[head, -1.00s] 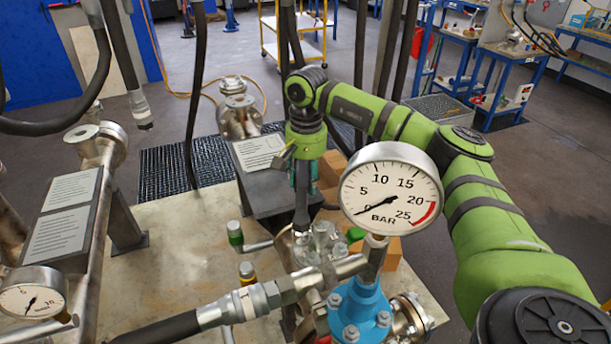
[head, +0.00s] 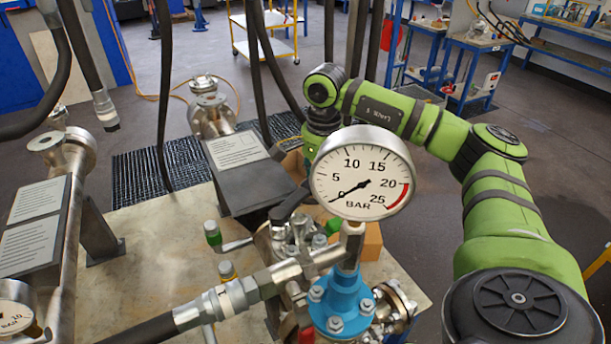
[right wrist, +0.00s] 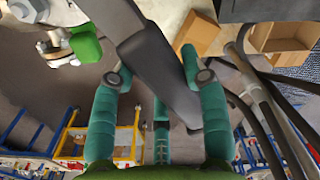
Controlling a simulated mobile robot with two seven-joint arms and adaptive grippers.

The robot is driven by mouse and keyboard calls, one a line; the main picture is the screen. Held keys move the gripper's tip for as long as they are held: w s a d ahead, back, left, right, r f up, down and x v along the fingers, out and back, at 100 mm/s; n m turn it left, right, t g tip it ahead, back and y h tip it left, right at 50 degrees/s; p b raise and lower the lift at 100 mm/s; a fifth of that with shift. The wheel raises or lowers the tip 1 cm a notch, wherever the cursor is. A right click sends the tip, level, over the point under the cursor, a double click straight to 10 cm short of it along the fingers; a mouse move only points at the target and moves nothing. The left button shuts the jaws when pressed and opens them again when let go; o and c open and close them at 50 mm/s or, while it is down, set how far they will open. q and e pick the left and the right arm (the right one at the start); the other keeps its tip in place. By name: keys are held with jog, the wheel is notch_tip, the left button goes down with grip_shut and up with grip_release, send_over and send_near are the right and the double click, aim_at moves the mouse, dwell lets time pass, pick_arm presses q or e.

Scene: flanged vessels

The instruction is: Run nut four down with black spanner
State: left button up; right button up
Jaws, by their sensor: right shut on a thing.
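My right gripper is shut on the black spanner (right wrist: 160,70), whose dark handle runs between the teal fingers (right wrist: 160,85) in the right wrist view. In the head view the gripper is mostly hidden behind the pressure gauge; the dark spanner end (head: 289,204) shows left of the gauge, near the top of a flanged vessel. Several bolts and nuts (head: 299,228) stand on this flange, just below the spanner end. I cannot tell which is nut four, nor whether the spanner touches one. My left gripper is not in view.
The pressure gauge (head: 362,173) stands above a blue flanged fitting (head: 341,304), in front of the work area. A steel pipe and hose (head: 220,303) cross the front. A grey sign stand (head: 250,185) is close behind. Cardboard boxes (right wrist: 280,27) sit beside the spanner in the wrist view.

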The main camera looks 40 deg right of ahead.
jog(key=s+r+m+p, duration=0.2)
jog(key=s+r, duration=0.1)
jog(key=r, duration=0.2)
jog(key=shift+s+m+p, duration=0.25)
jog(key=shift+m+p, duration=0.15)
jog(key=shift+w+d, duration=0.1)
dwell(0.9)
